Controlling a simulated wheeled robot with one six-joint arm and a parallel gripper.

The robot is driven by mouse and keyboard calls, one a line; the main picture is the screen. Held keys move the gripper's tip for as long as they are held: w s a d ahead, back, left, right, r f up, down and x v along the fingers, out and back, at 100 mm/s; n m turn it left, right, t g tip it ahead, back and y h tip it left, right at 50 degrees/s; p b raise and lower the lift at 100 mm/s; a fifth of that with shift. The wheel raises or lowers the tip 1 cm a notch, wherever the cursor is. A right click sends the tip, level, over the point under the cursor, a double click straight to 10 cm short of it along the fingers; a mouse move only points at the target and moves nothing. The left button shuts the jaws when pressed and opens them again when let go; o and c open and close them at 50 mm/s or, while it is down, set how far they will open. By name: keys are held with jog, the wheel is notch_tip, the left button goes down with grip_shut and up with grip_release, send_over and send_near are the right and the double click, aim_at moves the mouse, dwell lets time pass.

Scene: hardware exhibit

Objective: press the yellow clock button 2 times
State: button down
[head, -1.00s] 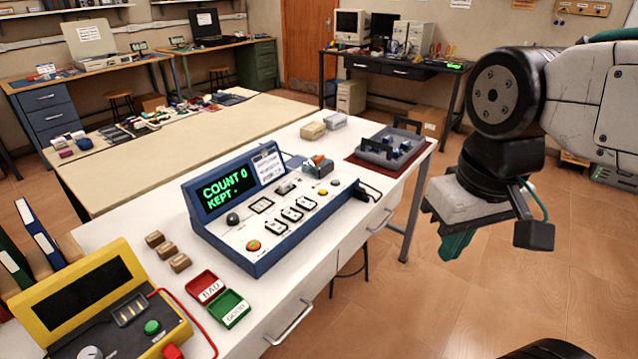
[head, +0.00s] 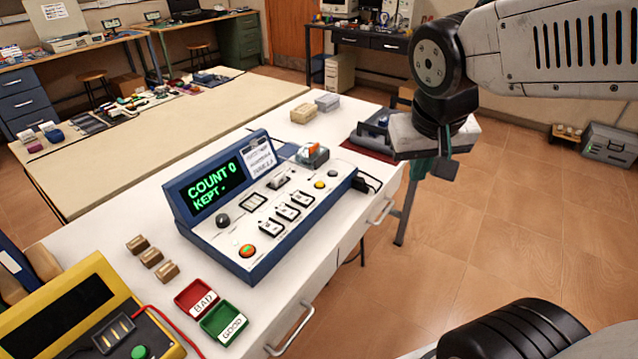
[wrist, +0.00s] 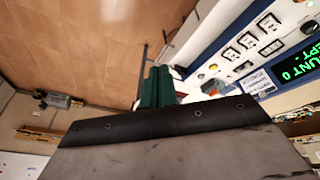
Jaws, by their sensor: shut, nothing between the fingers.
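The blue console (head: 255,262) stands on the white bench, its screen reading "COUNT 0" and "KEPT -". A small yellow button (head: 319,185) sits on the right part of its sloped panel, and a yellowish button also shows in the wrist view (wrist: 214,67). My gripper (head: 418,168) hangs right of the console, over the bench's right end, apart from the button. Its green fingers are together and empty, pointing down in the head view; they also show in the wrist view (wrist: 156,86).
An orange button (head: 247,251), a black knob (head: 222,220) and several switches share the panel. Red (head: 195,297) and green (head: 224,321) trays lie in front. A grey tray on a red mat (head: 367,148) is near my gripper. Open floor lies right of the bench.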

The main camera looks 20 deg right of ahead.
jog(key=w+d+f+m+t, duration=0.2)
jog(key=w, duration=0.9)
jog(key=m+t+y, duration=0.2)
jog(key=t+y, duration=0.2)
send_over(321, 186)
notch_tip(321, 186, down, 8)
jog(key=shift+f, duration=0.15)
jog(key=shift+f, duration=0.1)
jog(key=shift+f, duration=4.3)
jog(key=shift+d+f, duration=0.1)
jog(key=shift+f, duration=0.3)
